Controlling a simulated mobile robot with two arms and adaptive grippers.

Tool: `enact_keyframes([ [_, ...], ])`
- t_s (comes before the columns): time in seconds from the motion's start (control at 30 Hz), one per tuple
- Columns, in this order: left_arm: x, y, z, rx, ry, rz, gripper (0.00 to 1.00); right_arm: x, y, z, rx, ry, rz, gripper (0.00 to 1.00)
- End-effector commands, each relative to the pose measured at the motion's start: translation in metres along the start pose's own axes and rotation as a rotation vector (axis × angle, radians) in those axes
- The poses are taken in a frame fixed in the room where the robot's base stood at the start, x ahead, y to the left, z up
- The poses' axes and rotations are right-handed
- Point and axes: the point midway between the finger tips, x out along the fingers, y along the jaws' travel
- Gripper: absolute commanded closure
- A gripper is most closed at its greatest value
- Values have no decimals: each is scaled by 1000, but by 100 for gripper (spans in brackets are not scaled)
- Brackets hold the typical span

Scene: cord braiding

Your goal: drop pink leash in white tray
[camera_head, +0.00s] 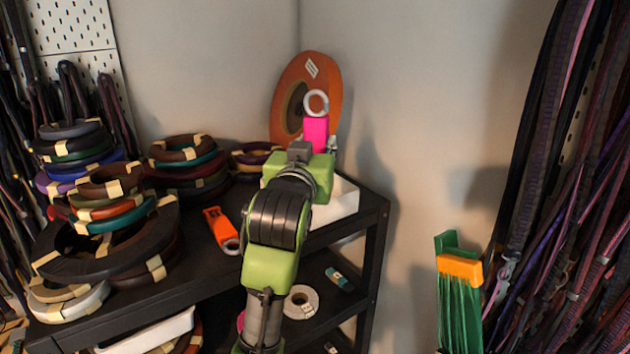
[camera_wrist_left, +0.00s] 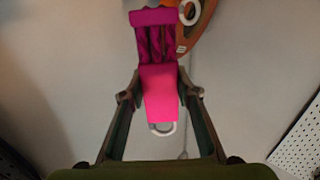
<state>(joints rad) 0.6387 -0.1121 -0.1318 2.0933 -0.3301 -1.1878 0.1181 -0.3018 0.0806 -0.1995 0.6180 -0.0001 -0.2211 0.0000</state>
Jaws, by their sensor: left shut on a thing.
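The pink leash (camera_head: 316,133) is held up above the back of the black shelf's top, with a pale ring at its upper end. My left gripper (camera_head: 312,160) is shut on it. In the left wrist view the bright pink block of the leash (camera_wrist_left: 160,92) sits between the two fingers, with folded magenta straps beyond it and a pale ring on the near side. The white tray (camera_head: 344,198) stands at the shelf top's right end, below and behind my gripper, which hides most of it. My right gripper is not in view.
Coiled cords (camera_head: 110,215) are stacked at the left of the black shelf (camera_head: 372,210). An orange leash (camera_head: 219,226) lies near the front. A large orange disc (camera_head: 330,90) stands behind the pink leash. A green bundle with an orange band (camera_head: 460,270) is at right.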

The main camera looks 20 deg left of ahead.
Motion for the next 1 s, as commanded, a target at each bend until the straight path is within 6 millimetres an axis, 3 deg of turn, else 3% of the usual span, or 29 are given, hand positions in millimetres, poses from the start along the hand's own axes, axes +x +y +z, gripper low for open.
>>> enact_keyframes([
  [0.37, 82, 10, 33, 2, -4, -1, 96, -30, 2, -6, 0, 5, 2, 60],
  [0.5, 105, 13, 62, 2, -6, 0, 96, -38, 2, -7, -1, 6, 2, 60],
  [0.7, 125, 15, 85, 0, 0, -1, 96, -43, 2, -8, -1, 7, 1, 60],
  [0.9, 134, 16, 98, 1, -1, 0, 96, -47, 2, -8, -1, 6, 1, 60],
  [1.0, 133, 16, 112, 2, -5, 1, 96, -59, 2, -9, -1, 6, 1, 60],
])
